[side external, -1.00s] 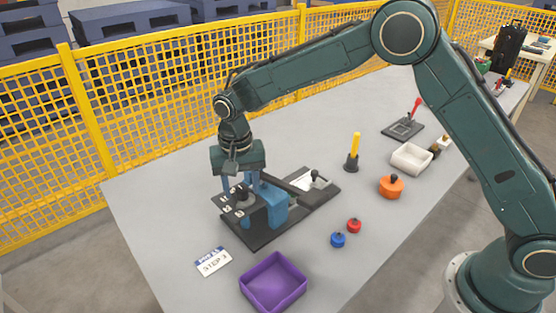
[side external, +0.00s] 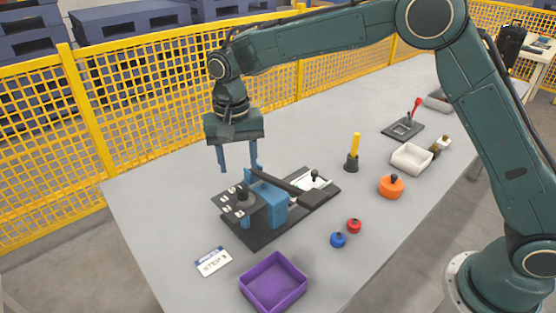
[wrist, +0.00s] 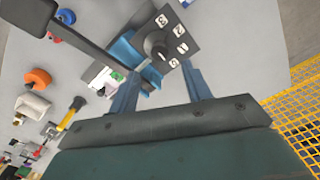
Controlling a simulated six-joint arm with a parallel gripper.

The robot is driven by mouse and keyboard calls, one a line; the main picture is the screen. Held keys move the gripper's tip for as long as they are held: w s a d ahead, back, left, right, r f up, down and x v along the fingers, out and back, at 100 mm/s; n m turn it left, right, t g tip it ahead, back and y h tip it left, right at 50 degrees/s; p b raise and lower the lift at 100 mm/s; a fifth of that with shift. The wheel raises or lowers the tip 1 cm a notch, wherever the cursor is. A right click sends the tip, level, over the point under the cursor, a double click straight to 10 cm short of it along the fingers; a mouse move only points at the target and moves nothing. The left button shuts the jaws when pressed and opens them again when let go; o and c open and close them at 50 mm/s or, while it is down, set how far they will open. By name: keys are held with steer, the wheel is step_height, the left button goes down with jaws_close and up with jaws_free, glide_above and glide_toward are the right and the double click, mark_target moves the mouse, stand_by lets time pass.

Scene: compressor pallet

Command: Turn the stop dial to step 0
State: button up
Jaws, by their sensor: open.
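The stop dial (side external: 242,195) is a dark round knob on a black plate with white number labels, at the left end of the blue-and-black fixture (side external: 265,205). In the wrist view the dial (wrist: 155,45) shows with number labels around it, but I cannot read its setting surely. My gripper (side external: 239,169) points down above the dial, clear of it. Its two blue fingers are apart with nothing between them. The fingers also show in the wrist view (wrist: 160,74), with the dial beyond their tips.
A dark lever arm (side external: 285,187) runs along the fixture. A white card (side external: 213,262), apparently marked STEP 3, and a purple tray (side external: 273,284) lie in front. Blue (side external: 338,240), red (side external: 354,226) and orange (side external: 391,187) knobs stand right. A yellow fence (side external: 130,120) runs behind.

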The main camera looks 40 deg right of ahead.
step_height(320, 180, up, 6)
steer(key=shift+r, duration=0.15)
stand_by(0.5)
steer(key=s+d+r+n+t, duration=0.3)
steer(key=s+d+r, duration=0.7)
steer(key=s+d, duration=0.4)
steer(key=s+d+f+n+t, duration=0.1)
steer(key=s+d+f, duration=0.1)
steer(key=s, duration=0.7)
steer(key=s+d+f+n+t, duration=0.1)
steer(key=s+d+f, duration=0.1)
steer(key=s, duration=0.7)
steer(key=shift+s+d+f+n+t, duration=0.15)
steer(key=shift+d+f+n+t, duration=0.15)
steer(key=shift+d, duration=0.2)
